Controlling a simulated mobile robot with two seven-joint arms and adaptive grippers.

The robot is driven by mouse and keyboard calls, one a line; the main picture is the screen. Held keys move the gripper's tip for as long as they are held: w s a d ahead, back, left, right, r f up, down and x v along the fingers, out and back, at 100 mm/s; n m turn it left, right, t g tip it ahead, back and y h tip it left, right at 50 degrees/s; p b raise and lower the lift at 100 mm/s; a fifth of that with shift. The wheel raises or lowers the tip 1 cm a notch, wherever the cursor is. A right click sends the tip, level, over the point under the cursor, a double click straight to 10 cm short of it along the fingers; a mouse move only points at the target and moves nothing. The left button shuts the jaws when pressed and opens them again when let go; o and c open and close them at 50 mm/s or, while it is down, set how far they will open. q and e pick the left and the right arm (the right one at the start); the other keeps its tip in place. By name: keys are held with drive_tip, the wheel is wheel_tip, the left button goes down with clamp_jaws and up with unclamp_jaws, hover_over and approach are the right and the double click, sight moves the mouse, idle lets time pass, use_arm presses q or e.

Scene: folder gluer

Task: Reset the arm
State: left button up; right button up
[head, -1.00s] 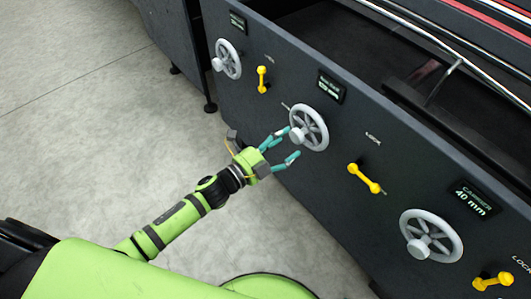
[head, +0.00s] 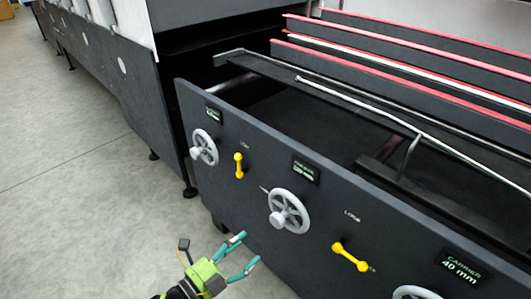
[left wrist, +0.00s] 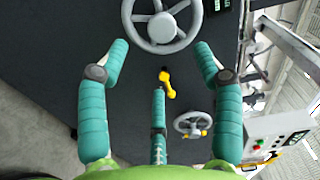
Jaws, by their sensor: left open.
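My left gripper (head: 243,254) is at the bottom of the head view, with its teal fingers spread open and nothing between them. It is below and to the left of the middle grey handwheel (head: 289,211) on the dark machine panel, apart from it. In the left wrist view the open fingers (left wrist: 162,62) point at the panel. A grey handwheel (left wrist: 161,22) is at the top there, beyond the fingertips, with a yellow lock lever (left wrist: 167,84) below it. My right gripper is out of view.
The dark panel also carries a left handwheel (head: 204,148), a left yellow lever (head: 239,166), a right yellow lever (head: 350,257) and a partly cut-off handwheel (head: 414,293). Small displays (head: 305,171) sit above the wheels. Rails (head: 400,130) run along the machine's top. Grey floor (head: 90,200) is clear at left.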

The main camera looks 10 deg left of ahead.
use_arm(q)
drive_tip(key=shift+f, duration=0.1)
drive_tip(key=s+a+f+n+g+y+p, duration=0.2)
drive_tip(key=s+a+f+n+y+p, duration=0.25)
drive_tip(key=f, duration=0.55)
drive_tip(key=s+a+f+n+g+y+p, duration=0.2)
drive_tip(key=a+f+n+y, duration=0.25)
drive_tip(key=f+n, duration=0.35)
drive_tip(key=s+f+n+g+p, duration=0.2)
drive_tip(key=s+f+n+g, duration=0.2)
drive_tip(key=s, duration=1)
drive_tip(key=s+a+f+n+g+y+p, duration=0.1)
drive_tip(key=s+f+n+g+p, duration=0.2)
drive_tip(key=s+f, duration=0.6)
drive_tip(key=s+n+g, duration=0.1)
drive_tip(key=s+g, duration=0.1)
drive_tip(key=s, duration=0.4)
drive_tip(key=shift+s+f+g+y, duration=0.2)
drive_tip(key=shift+f+g+y, duration=0.1)
drive_tip(key=shift+f, duration=0.05)
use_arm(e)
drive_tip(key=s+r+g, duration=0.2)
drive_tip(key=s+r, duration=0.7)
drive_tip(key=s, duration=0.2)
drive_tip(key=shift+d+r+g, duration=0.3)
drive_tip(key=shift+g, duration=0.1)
